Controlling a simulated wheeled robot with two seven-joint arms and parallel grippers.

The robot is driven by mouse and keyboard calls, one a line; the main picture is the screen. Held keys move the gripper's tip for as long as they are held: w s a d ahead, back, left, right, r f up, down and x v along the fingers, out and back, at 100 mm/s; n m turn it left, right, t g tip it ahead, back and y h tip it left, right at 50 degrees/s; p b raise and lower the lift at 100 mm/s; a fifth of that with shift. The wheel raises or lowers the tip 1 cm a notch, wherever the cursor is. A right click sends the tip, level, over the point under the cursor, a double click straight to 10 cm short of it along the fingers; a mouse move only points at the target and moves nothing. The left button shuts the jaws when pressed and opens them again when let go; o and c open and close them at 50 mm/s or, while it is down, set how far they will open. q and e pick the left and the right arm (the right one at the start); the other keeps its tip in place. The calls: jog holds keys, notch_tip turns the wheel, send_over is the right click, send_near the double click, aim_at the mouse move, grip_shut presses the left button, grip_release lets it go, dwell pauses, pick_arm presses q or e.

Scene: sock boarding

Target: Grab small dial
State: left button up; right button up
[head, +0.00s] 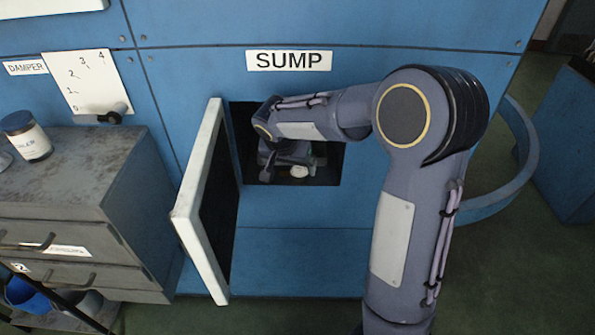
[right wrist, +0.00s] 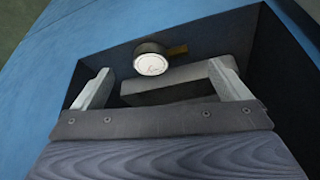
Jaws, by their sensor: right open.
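The small dial (right wrist: 151,62) is a round gauge with a white face and dark rim. It sits on a short brass-coloured stem inside the open SUMP recess. In the head view the dial (head: 299,171) shows as a pale disc low in the recess. My right gripper (right wrist: 160,85) reaches into the recess. My left gripper is not in view.
The recess door (head: 200,200) stands open on the left, its edge jutting outward. The recess walls (head: 326,165) are close around my gripper. A grey drawer cabinet (head: 75,180) with a white jar (head: 27,137) stands at left. A DAMPER dial plate (head: 88,80) is above it.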

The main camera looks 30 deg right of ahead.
aim_at(294, 170)
jog(key=shift+w+d, duration=0.45)
jog(key=x, duration=0.5)
jog(key=shift+s, duration=0.1)
jog(key=shift+c, duration=0.2)
jog(key=c, duration=1.1)
jog(key=shift+o, duration=0.2)
jog(key=shift+r, duration=0.15)
